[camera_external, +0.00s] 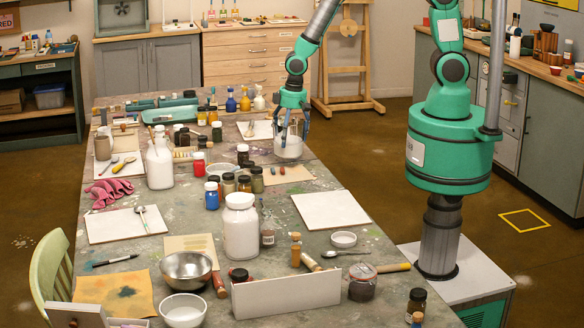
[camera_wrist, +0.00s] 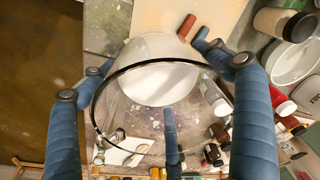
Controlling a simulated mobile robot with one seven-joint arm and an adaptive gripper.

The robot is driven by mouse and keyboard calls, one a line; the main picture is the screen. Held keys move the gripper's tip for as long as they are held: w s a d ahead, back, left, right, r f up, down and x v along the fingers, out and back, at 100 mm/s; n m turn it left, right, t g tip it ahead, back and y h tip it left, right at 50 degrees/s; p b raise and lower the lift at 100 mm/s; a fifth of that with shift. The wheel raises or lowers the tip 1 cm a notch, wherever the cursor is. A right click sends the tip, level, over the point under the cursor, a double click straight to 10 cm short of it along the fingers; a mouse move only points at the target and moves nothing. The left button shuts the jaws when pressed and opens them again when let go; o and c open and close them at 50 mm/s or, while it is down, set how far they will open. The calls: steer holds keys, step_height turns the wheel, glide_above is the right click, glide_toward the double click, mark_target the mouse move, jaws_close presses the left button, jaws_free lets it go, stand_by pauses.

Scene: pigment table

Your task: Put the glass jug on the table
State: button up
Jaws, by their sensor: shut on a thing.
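The glass jug (camera_external: 289,151) is a clear vessel with a white lower part, near the far right edge of the table (camera_external: 310,168). My gripper (camera_external: 291,132) comes down over it from above, with its blue fingers around its upper part. In the wrist view, the jug (camera_wrist: 160,84) sits between the blue fingers of my gripper (camera_wrist: 156,84), which are shut on it. Its dark round rim faces the camera and its white inside shows. It looks upright. I cannot tell whether its base touches the table or hangs just above it.
A white sheet (camera_external: 257,130) lies behind the jug. Dark-lidded jars (camera_external: 243,153) and a red jar (camera_external: 199,164) stand to its left. A beige sheet (camera_external: 282,174) with small sticks lies in front. Brown floor (camera_wrist: 32,70) borders the table's edge.

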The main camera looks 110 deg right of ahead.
steer(key=w+a+n, duration=0.5)
steer(key=w+a, duration=0.3)
steer(key=a, duration=0.5)
steer(key=shift+w+a+r+n+y, duration=0.2)
steer(key=shift+a+r+n+y, duration=0.1)
steer(key=shift+a+r, duration=0.05)
stand_by(0.8)
steer(key=s+a, duration=0.3)
steer(key=s, duration=1.2)
steer(key=s+a+n, duration=0.1)
steer(key=s+a, duration=0.2)
steer(key=s, duration=1.1)
steer(key=shift+s+f+b, duration=0.25)
steer(key=shift+s+b, duration=0.1)
steer(key=shift+b, duration=0.05)
steer(key=shift+a, duration=0.1)
steer(key=w+f+b, duration=0.1)
steer(key=w+b, duration=0.1)
steer(key=w, duration=1.4)
steer(key=shift+d+f, duration=0.2)
steer(key=shift+f, duration=0.05)
steer(key=shift+f, duration=0.15)
steer(key=shift+f+b, duration=0.55)
steer(key=shift+f, duration=1.05)
